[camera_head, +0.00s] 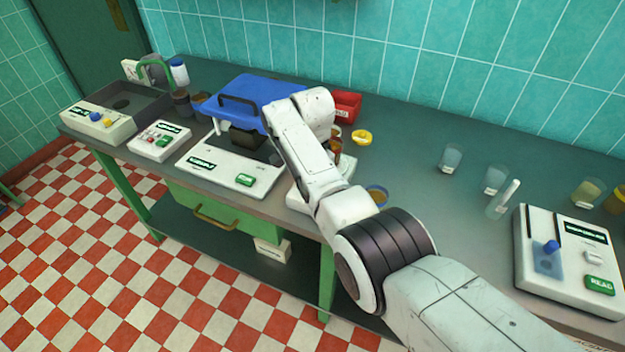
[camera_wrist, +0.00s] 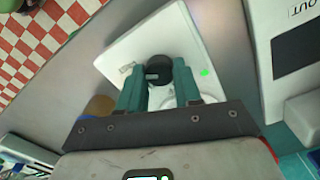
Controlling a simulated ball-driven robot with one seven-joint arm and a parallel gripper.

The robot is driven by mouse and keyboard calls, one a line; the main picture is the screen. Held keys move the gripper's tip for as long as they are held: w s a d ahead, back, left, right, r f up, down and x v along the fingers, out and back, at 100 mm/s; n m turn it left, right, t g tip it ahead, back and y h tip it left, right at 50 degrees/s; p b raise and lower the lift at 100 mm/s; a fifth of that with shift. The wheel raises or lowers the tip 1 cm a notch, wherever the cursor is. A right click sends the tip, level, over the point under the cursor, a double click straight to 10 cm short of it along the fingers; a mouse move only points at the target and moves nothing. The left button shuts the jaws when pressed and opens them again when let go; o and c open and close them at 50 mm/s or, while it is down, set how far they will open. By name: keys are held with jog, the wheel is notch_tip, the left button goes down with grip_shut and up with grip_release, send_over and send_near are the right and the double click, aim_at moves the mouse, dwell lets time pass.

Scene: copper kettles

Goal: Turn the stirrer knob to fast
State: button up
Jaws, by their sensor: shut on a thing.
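The stirrer (camera_head: 299,199) is a white, low unit on the bench, mostly hidden behind my arm in the head view. In the wrist view, its white top (camera_wrist: 158,38) fills the upper middle. The dark round stirrer knob (camera_wrist: 158,70) stands on it, between the teal fingers of my gripper (camera_wrist: 160,77). The fingers are closed on the knob from both sides. A small label lies left of the knob and a green light shows to its right. I cannot read the knob's setting. The head view hides the knob and fingers behind my arm.
A white unit with a blue lid (camera_head: 243,95) stands left of my arm. A red bin (camera_head: 347,105) and yellow ring (camera_head: 362,137) lie behind. An amber, blue-rimmed vessel (camera_head: 377,194) is close by my arm. Glass beakers and a reader (camera_head: 568,262) stand right.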

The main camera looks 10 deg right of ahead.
jog(key=o, duration=1)
jog(key=shift+o, duration=0.2)
notch_tip(320, 180, up, 11)
jog(key=shift+b, duration=0.4)
jog(key=shift+f, duration=0.15)
